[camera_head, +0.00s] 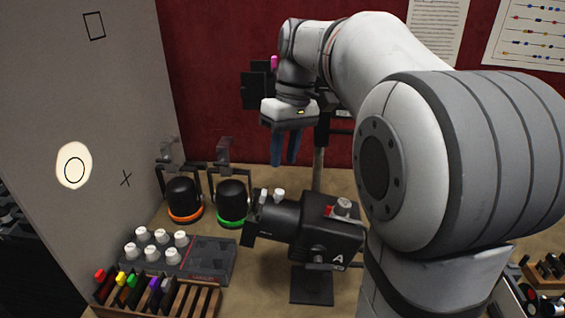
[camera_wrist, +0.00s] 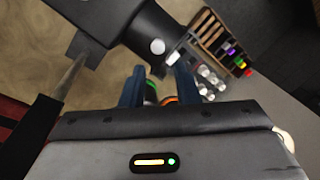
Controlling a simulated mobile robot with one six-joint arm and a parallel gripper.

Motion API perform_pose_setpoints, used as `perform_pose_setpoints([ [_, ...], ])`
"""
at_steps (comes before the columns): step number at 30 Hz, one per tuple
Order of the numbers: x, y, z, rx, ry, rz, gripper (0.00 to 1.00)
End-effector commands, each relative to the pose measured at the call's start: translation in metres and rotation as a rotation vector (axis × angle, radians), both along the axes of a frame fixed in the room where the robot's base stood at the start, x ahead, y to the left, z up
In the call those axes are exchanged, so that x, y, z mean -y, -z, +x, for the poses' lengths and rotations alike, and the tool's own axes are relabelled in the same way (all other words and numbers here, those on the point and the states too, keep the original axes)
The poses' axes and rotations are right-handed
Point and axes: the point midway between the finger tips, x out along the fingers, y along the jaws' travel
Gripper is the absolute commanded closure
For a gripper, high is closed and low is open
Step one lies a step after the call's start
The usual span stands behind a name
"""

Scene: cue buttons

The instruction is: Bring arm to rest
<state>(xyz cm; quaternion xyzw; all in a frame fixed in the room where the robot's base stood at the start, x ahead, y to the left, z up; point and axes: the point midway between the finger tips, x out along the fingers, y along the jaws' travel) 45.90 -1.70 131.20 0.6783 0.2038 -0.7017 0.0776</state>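My gripper (camera_head: 283,162) points down from the end of my white and grey arm, in front of the red back wall in the head view. Its two blue fingers stand apart with nothing between them, and they also show apart in the wrist view (camera_wrist: 161,76). In the head view it hangs above the table, behind the black lamp-like device marked A (camera_head: 335,235). The fingers look clear of the things below. My arm hides much of the right side.
Two dome buttons, one orange-ringed (camera_head: 184,200) and one green-ringed (camera_head: 232,203), stand under brackets. A block with several white knobs (camera_head: 205,262) and a wooden rack with coloured pieces (camera_head: 205,300) lie in front. A grey wall (camera_head: 100,130) bounds the left; a dark post (camera_head: 319,155) stands near my gripper.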

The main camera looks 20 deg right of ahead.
Motion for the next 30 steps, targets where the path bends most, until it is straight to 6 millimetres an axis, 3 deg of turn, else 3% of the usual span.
perform_pose_setpoints([
  [11, -0.003, 0.006, -0.01, 0.015, 0.024, -0.013, 0.72],
  [17, -0.011, 0.038, -0.055, 0.094, 0.143, -0.068, 0.72],
  [24, -0.016, 0.095, -0.118, 0.226, 0.306, -0.116, 0.72],
  [30, -0.017, 0.134, -0.152, 0.308, 0.392, -0.122, 0.72],
])
